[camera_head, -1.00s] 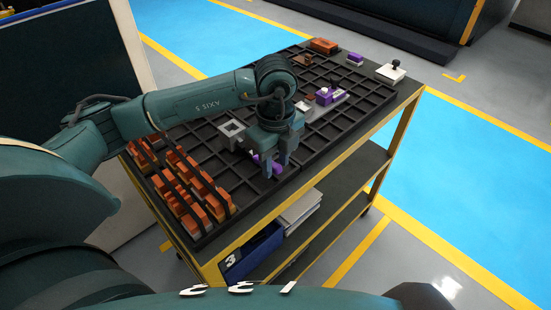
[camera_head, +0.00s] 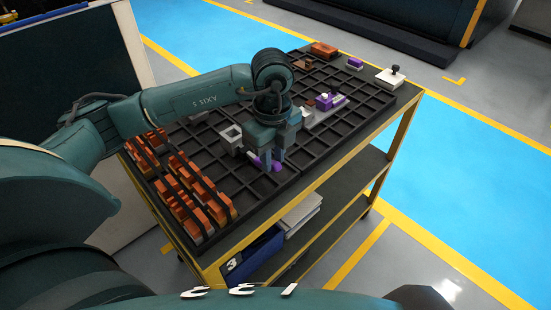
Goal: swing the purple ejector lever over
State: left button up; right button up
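A purple lever-like part (camera_head: 276,167) lies low by a grey square-framed fixture (camera_head: 230,136) on the black gridded cart top. My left gripper (camera_head: 271,162) points down right over this purple part, its fingertips at or very near it. The fingers cover some of the part. I cannot tell whether they grip it, only touch it or stand beside it. Another purple piece (camera_head: 326,101) sits on a grey plate farther back. My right gripper is not in view.
Orange copper-coloured electrodes (camera_head: 196,200) stand in rows at the cart's left front. An orange block (camera_head: 323,49), a small purple block (camera_head: 355,63) and a white plate with a black knob (camera_head: 391,76) lie at the back. The right grid is mostly bare.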

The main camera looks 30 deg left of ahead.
pick_arm(q)
jog(key=o, duration=0.3)
jog(key=shift+f, duration=0.1)
notch_tip(320, 180, up, 7)
jog(key=p, duration=0.5)
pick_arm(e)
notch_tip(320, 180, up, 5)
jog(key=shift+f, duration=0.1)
pick_arm(q)
notch_tip(320, 180, up, 13)
jog(key=shift+r, duration=0.1)
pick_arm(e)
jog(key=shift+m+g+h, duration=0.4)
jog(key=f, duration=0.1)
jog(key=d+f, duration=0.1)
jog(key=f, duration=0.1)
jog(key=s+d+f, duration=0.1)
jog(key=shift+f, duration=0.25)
